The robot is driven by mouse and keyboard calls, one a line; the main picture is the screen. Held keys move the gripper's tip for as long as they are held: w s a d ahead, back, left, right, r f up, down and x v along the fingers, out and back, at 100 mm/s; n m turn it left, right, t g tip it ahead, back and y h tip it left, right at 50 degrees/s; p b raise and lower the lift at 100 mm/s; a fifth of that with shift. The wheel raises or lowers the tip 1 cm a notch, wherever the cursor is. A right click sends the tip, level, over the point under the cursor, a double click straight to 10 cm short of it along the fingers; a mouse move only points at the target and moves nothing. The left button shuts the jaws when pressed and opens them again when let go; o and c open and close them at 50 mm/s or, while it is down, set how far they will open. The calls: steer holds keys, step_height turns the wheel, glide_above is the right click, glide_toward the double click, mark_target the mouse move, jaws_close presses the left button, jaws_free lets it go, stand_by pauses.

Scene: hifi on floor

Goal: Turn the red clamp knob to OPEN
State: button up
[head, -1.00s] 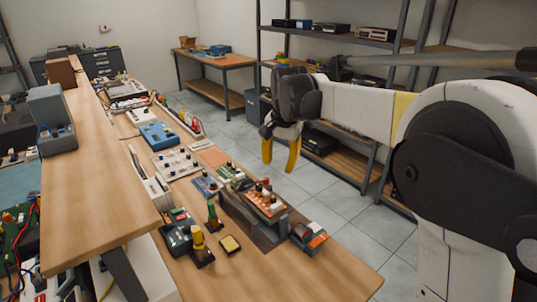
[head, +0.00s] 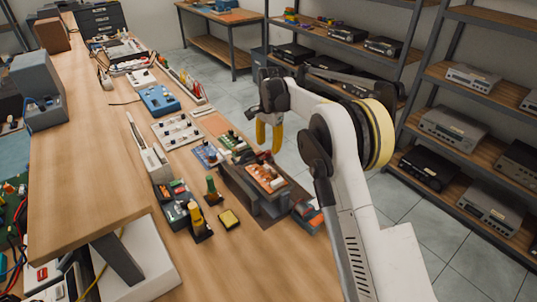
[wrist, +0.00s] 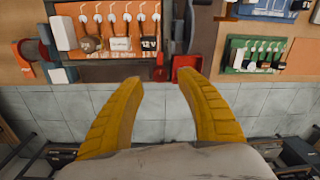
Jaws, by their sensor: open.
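My gripper (head: 269,148) has two yellow fingers spread apart and empty, hanging beyond the bench edge beside the clamp fixture. In the wrist view the gripper (wrist: 160,82) points toward an orange circuit board (wrist: 110,32) and a squarish red part (wrist: 187,66) at the bench edge. In the head view the orange board (head: 266,178) sits on a dark grey fixture (head: 240,184). No OPEN mark is readable.
A green board (wrist: 255,55) and a blue board (wrist: 268,8) lie to the right in the wrist view. A yellow-topped tool (head: 197,220) and a small yellow pad (head: 229,219) stand nearer on the bench. Tiled floor is free beyond the bench edge; shelves (head: 465,130) stand right.

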mark_target(268, 151)
steer(key=shift+f+b, duration=0.35)
steer(key=shift+f, duration=1.3)
steer(key=shift+c, duration=0.5)
steer(key=shift+w, duration=0.1)
jaws_close()
